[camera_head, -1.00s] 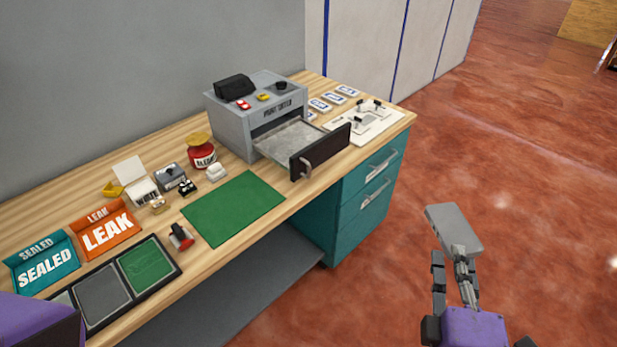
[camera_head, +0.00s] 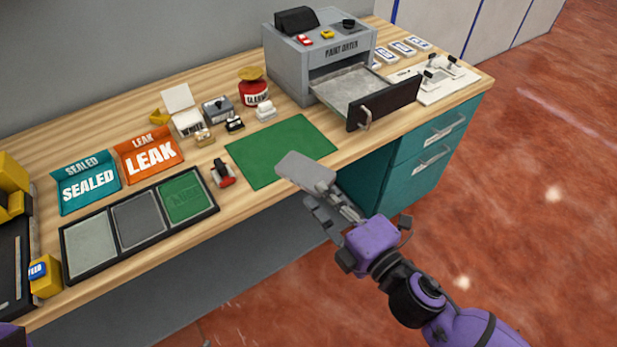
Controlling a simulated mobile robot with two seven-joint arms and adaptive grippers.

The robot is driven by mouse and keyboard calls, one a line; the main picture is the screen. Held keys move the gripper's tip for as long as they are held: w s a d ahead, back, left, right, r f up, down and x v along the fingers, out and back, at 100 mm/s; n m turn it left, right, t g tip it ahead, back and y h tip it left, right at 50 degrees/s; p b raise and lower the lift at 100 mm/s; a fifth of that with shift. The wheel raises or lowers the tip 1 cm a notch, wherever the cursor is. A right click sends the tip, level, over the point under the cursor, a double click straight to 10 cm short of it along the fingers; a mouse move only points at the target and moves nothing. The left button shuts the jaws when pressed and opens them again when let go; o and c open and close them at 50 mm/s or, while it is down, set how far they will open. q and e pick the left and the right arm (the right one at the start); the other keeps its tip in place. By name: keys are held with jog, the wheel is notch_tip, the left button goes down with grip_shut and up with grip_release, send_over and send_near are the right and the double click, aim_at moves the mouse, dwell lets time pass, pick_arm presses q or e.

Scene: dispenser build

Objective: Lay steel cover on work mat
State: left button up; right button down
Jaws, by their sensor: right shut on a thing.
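The steel cover (camera_head: 305,170) is a flat grey plate with rounded corners. My right gripper (camera_head: 332,203) is shut on its near end and holds it at the bench's front edge. The plate's far end overlaps the front right edge of the green work mat (camera_head: 275,148) in the picture; I cannot tell its height above the mat. The mat lies flat on the wooden bench and its visible surface is bare. My left gripper is not in view; only a bit of purple shows at the lower left corner.
The paint dryer (camera_head: 330,60) stands behind the mat with its drawer (camera_head: 385,102) pulled out. A red clamp-like item (camera_head: 222,173) and a three-section tray (camera_head: 140,222) are left of the mat. A red jar (camera_head: 254,92) and small parts stand behind it.

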aim_at(320, 179)
jog(key=w+f, duration=0.1)
jog(key=w, duration=0.3)
jog(key=w+a+f, duration=0.1)
jog(key=w, duration=0.1)
jog(key=shift+w+a+f, duration=0.1)
jog(key=shift+w+f, duration=0.25)
jog(key=shift+w, duration=0.05)
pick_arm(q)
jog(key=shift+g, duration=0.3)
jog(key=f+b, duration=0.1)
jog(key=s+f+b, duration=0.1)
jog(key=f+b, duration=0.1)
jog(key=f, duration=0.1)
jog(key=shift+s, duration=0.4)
pick_arm(e)
jog(key=w+f, duration=0.5)
jog(key=f, duration=0.4)
jog(key=shift+w+a+f, duration=0.15)
jog(key=shift+w+a, duration=0.05)
jog(key=shift+a, duration=0.25)
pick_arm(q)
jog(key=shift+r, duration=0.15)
pick_arm(e)
jog(key=shift+f, duration=0.1)
jog(key=c, duration=1.8)
grip_release()
jog(key=shift+o, duration=0.2)
